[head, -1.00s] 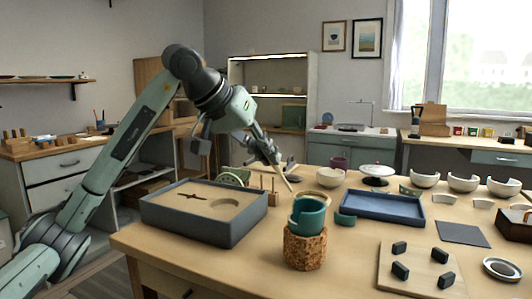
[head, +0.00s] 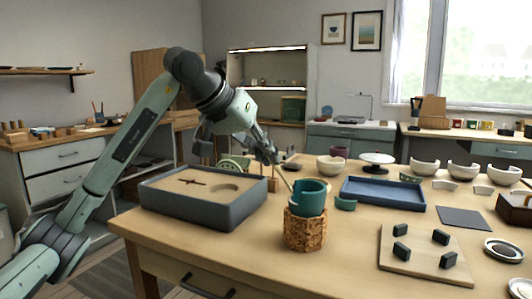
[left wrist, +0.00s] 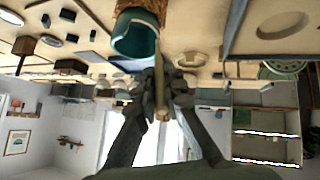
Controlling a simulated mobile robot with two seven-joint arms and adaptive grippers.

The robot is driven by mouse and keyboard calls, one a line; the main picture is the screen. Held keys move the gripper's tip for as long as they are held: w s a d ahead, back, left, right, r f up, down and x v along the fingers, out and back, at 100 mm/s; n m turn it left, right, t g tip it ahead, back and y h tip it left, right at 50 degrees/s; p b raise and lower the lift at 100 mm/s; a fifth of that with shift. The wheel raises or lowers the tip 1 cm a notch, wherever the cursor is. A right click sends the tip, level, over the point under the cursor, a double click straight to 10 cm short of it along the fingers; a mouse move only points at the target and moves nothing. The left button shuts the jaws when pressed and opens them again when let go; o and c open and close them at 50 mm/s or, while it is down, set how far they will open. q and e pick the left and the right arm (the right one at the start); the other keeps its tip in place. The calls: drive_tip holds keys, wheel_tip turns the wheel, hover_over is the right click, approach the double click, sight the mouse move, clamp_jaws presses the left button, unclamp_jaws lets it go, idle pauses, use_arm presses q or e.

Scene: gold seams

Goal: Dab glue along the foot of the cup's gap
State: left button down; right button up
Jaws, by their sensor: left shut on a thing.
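The teal cup (head: 312,196) stands in a cork holder (head: 305,234) near the front middle of the table. Its rim dips at the left, where the gap lies; the foot of the gap is not clear. My left gripper (head: 272,158) is shut on a thin pale stick (head: 285,178) that slants down to the cup's left side. The stick's tip is at or close to the cup; contact cannot be told. In the left wrist view the stick (left wrist: 161,90) runs between the fingers beside the cup (left wrist: 134,38). My right gripper is not in view.
A small teal piece (head: 346,204) lies just right of the cup. A grey box (head: 205,212) with a sand-coloured top stands at left. A blue tray (head: 383,197) and white bowls (head: 424,167) are behind right. A board (head: 420,262) with dark blocks is at front right.

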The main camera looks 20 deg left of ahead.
use_arm(q)
drive_tip(key=shift+f, duration=0.2)
drive_tip(key=shift+s, duration=0.25)
idle(0.4)
drive_tip(key=shift+f, duration=0.25)
idle(0.8)
drive_tip(key=shift+r, duration=0.25)
drive_tip(key=shift+s, duration=0.1)
drive_tip(key=shift+s+d, duration=0.2)
drive_tip(key=shift+s, duration=0.75)
drive_tip(key=shift+f+b, duration=0.3)
drive_tip(key=shift+b, duration=0.05)
idle(0.6)
drive_tip(key=shift+r, duration=0.25)
drive_tip(key=shift+d, duration=0.1)
